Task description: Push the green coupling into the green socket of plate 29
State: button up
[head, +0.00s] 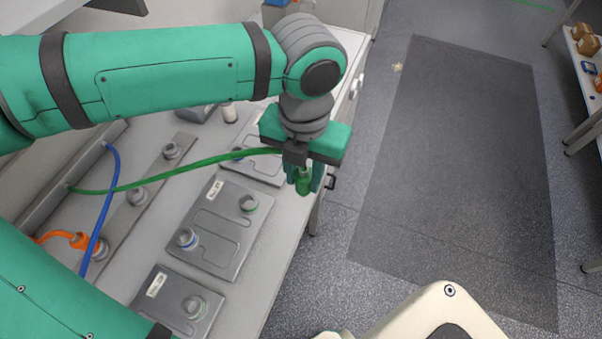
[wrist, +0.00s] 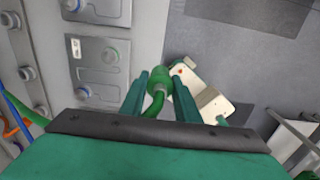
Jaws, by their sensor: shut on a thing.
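My gripper (head: 304,180) is shut on the green coupling (head: 304,184), held at the right edge of the bench. In the wrist view the coupling (wrist: 157,84) sits between the fingers, its green hose bending back towards me. The plate labels are too small to read surely, so I cannot tell which is plate 29.
A nearer plate (head: 156,316) has another green-ringed socket (head: 193,307). A farther plate (head: 262,168) is partly hidden by my arm. The green hose (head: 180,170) crosses above the bench. A blue hose (head: 107,200) and an orange coupling (head: 80,240) lie left.

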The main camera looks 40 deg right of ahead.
jog(key=shift+r, duration=2.5)
grip_shut()
